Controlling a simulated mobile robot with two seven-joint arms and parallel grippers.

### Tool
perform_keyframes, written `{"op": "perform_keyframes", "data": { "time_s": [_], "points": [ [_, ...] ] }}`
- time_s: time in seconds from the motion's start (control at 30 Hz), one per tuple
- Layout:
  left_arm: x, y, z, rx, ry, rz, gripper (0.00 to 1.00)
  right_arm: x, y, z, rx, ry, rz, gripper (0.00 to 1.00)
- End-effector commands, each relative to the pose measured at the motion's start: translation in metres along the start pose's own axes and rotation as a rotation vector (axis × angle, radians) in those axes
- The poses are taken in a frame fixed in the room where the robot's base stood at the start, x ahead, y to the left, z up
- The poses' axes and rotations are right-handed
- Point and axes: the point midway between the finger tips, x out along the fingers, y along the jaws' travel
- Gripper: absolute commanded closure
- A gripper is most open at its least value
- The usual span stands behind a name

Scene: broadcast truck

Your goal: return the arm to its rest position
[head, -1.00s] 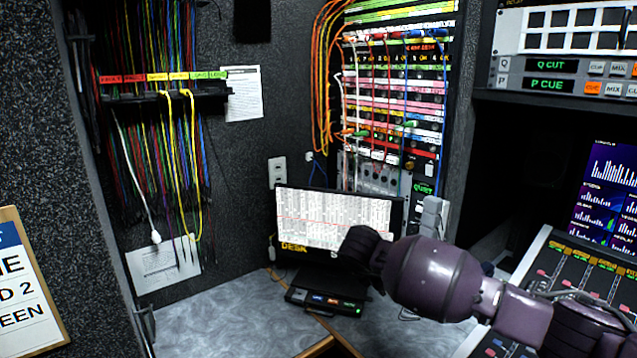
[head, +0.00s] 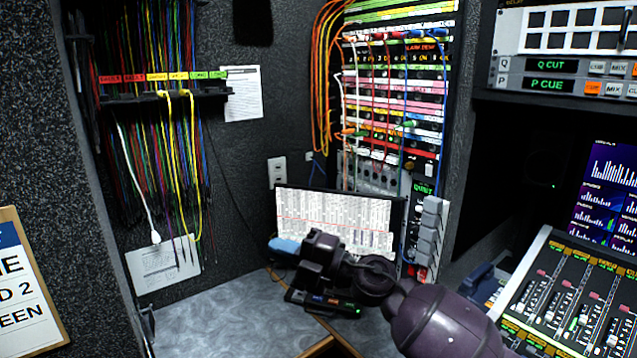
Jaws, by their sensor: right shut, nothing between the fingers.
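My right arm comes in from the lower right, with its purple link (head: 440,325) low in the picture. My right gripper (head: 312,258) is dark and stands in front of the lower part of the desk monitor (head: 335,215). It is shut with nothing held. A light blue piece (head: 285,245) shows just left of it; I cannot tell whether it belongs to the gripper. My left gripper is not in view.
A small button panel (head: 338,303) lies on the grey desk (head: 220,310) below the gripper. A patch bay (head: 395,110) with cables rises behind. A mixing console (head: 575,305) is at the right. The desk's left part is clear.

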Motion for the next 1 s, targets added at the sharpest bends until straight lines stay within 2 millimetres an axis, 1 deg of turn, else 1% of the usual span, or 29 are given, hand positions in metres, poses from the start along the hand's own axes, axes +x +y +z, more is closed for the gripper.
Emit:
{"op": "perform_keyframes", "data": {
  "time_s": [0.03, 0.13, 0.17, 0.23, 0.37, 0.4, 0.43, 0.53, 0.6, 0.67, 0.7, 0.77, 0.8, 0.87, 0.9, 0.97, 1.0],
  "points": [
    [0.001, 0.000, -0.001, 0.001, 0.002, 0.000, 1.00, -0.010, 0.002, 0.004, 0.049, -0.053, 0.078, 1.00],
    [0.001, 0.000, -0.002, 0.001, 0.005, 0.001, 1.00, -0.036, 0.006, 0.018, 0.147, -0.185, 0.215, 1.00],
    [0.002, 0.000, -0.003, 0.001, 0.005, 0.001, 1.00, -0.045, 0.004, 0.023, 0.182, -0.230, 0.249, 1.00],
    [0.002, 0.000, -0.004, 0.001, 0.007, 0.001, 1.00, -0.070, -0.003, 0.035, 0.266, -0.341, 0.317, 1.00],
    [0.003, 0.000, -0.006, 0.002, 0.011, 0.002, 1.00, -0.121, -0.030, 0.053, 0.436, -0.546, 0.395, 1.00],
    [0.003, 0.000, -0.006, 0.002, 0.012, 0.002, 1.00, -0.137, -0.042, 0.057, 0.491, -0.605, 0.409, 1.00],
    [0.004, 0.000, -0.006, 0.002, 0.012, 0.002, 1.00, -0.149, -0.051, 0.059, 0.532, -0.648, 0.417, 1.00],
    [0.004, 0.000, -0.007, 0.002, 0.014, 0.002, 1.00, -0.190, -0.083, 0.059, 0.672, -0.778, 0.435, 1.00],
    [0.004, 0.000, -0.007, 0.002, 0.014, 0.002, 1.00, -0.217, -0.106, 0.056, 0.771, -0.859, 0.444, 1.00],
    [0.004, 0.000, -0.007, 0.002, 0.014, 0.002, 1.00, -0.241, -0.127, 0.050, 0.856, -0.922, 0.453, 1.00],
    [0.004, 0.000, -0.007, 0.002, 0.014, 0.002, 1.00, -0.256, -0.139, 0.045, 0.911, -0.961, 0.460, 1.00],
    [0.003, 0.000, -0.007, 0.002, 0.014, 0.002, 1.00, -0.279, -0.159, 0.035, 0.995, -1.013, 0.474, 1.00],
    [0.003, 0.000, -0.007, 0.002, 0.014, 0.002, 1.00, -0.293, -0.171, 0.028, 1.047, -1.045, 0.485, 1.00],
    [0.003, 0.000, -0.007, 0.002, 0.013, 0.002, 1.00, -0.315, -0.188, 0.016, 1.115, -1.092, 0.503, 1.00],
    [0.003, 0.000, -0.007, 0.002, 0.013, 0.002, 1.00, -0.329, -0.199, 0.006, 1.156, -1.120, 0.516, 1.00],
    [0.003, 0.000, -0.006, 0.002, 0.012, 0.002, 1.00, -0.351, -0.214, -0.008, 1.202, -1.163, 0.535, 1.00],
    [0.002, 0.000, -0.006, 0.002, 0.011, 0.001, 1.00, -0.365, -0.225, -0.018, 1.226, -1.196, 0.543, 1.00]
  ]
}}
